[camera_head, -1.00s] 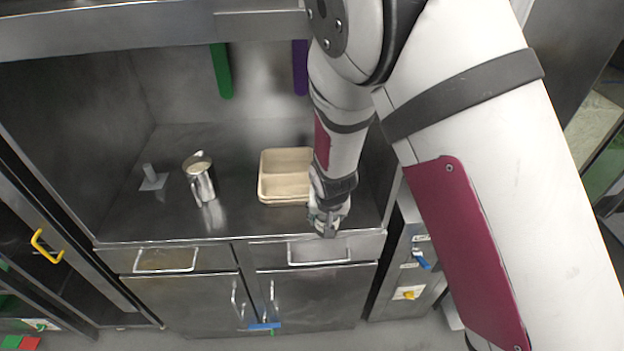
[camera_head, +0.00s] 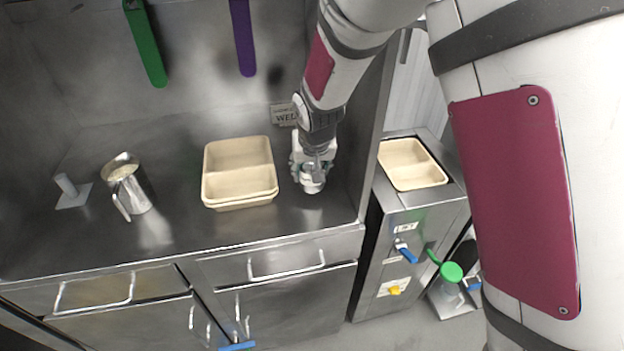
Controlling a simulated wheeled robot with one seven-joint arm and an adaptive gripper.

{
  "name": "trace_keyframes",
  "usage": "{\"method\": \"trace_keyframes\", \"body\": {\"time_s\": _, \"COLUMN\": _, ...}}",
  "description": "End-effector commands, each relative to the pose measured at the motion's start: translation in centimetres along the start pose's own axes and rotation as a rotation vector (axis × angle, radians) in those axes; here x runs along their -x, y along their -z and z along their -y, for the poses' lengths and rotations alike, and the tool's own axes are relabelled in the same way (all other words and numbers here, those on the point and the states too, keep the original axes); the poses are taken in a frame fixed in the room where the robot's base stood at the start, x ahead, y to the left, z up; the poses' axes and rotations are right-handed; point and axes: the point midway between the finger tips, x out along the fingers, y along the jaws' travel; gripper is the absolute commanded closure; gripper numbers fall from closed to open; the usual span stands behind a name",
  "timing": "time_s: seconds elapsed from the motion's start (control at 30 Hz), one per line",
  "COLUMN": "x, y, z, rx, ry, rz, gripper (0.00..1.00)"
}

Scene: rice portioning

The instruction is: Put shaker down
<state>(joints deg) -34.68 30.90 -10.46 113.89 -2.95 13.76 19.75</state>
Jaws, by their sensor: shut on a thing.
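My gripper (camera_head: 314,172) is at the right end of the steel counter (camera_head: 250,222), pointing down. It is shut on a small pale shaker (camera_head: 313,184), most of which the fingers hide. The shaker is upright, low over the counter, to the right of the stacked tan trays. I cannot tell whether its base touches the counter.
Stacked tan two-part trays (camera_head: 239,200) stand left of my gripper. A metal pitcher of rice (camera_head: 130,186) and a grey stand (camera_head: 70,190) are farther left. A steel side wall (camera_head: 362,150) is close on the right, with another tan tray (camera_head: 412,164) beyond it.

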Motion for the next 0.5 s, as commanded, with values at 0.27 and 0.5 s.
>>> {"method": "trace_keyframes", "body": {"time_s": 0.27, "x": -2.0, "y": -0.5, "z": -0.1, "rx": 0.002, "ry": 0.000, "rz": 0.002, "gripper": 0.81}}
{"method": "trace_keyframes", "body": {"time_s": 0.5, "x": -3.3, "y": -1.1, "z": -0.1, "rx": 0.001, "ry": 0.000, "rz": -0.001, "gripper": 0.81}}
